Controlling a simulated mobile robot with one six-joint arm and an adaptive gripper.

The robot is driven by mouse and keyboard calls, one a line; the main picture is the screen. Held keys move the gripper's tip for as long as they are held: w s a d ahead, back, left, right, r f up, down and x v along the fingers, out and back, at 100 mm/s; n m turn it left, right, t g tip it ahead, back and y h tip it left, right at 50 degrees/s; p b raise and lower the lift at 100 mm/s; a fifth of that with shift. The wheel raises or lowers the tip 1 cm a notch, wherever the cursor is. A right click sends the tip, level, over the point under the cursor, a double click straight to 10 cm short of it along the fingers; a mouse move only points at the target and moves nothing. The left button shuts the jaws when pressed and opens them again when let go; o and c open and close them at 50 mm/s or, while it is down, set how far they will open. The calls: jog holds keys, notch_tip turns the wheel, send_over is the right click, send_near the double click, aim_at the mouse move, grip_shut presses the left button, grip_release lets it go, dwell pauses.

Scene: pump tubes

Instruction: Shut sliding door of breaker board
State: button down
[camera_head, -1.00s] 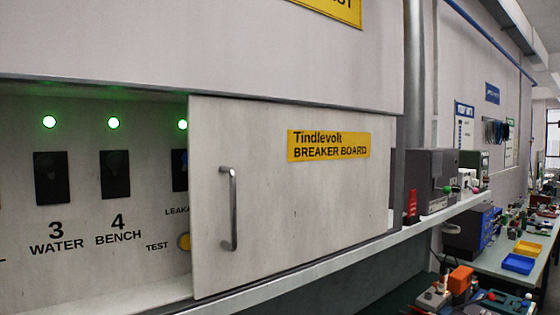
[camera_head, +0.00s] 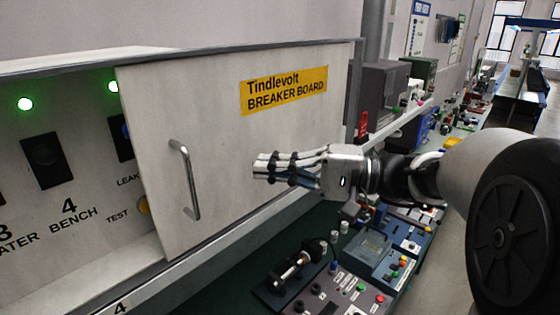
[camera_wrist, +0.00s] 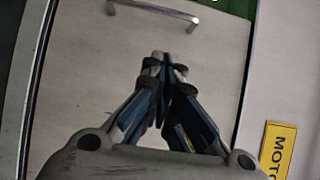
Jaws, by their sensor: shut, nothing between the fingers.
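The sliding door (camera_head: 225,165) of the breaker board is a pale panel with a yellow "Tindlevolt BREAKER BOARD" label (camera_head: 284,89). It covers the right part of the board, and the left part stands open, showing breakers and lit lamps. Its metal bar handle (camera_head: 187,178) is upright near the door's left edge. In the wrist view the handle (camera_wrist: 155,12) lies at the top, beyond the fingertips. My gripper (camera_head: 258,168) is shut and empty, in front of the door to the right of the handle, apart from it. The wrist view shows the closed fingertips (camera_wrist: 160,58) over the door.
A breaker switch (camera_head: 47,160) and green lamp (camera_head: 25,104) show in the open part. Below the board is a bench with control boxes (camera_head: 360,253) and a motor-like device (camera_head: 292,272). Grey equipment (camera_head: 385,85) stands right of the door.

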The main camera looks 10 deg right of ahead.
jog(key=a+p, duration=0.2)
jog(key=a, duration=0.7)
jog(key=shift+w, duration=0.15)
